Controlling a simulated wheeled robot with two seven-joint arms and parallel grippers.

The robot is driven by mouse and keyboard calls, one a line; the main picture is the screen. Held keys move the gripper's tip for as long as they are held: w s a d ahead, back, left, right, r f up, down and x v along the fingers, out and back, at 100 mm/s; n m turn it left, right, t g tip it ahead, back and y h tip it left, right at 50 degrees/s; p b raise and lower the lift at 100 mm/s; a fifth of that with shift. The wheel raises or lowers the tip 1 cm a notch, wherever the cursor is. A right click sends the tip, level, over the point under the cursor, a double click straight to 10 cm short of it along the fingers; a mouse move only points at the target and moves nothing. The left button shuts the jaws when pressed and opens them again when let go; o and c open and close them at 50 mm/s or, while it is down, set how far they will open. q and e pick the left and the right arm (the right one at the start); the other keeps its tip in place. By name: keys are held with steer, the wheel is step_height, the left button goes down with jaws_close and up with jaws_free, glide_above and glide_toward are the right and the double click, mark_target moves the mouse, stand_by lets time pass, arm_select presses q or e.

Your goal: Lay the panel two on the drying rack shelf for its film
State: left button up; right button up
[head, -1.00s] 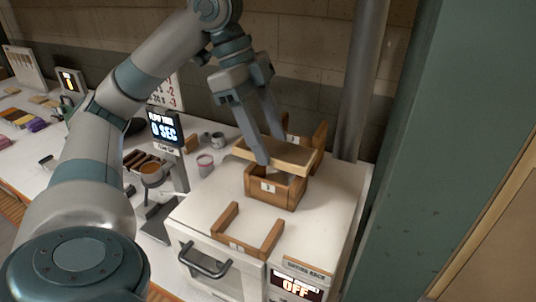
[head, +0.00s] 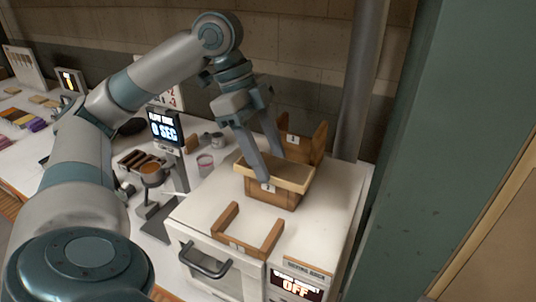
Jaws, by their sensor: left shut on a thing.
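The panel (head: 290,173) is a flat board with a pale tan edge and a darker top face. My left gripper (head: 271,167) is shut on it, one finger at its front edge and the other behind. The panel lies about level at the top of the middle wooden shelf (head: 272,195), which has a small number label, probably 2. I cannot tell whether the panel rests on the wood or hovers just above it. The shelf's inside is hidden under the panel. My right gripper is not in view.
An empty wooden shelf frame (head: 238,241) stands in front, and another (head: 318,142) behind. They stand on a white cabinet (head: 325,215) whose display (head: 296,285) reads OFF. A timer screen (head: 164,129), cups and a stand are left. A pipe and green wall bound the right.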

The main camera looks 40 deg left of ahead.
arm_select(q)
steer(key=o, duration=1.1)
steer(key=shift+r, duration=0.1)
steer(key=v, duration=1.2)
steer(key=shift+s, duration=0.1)
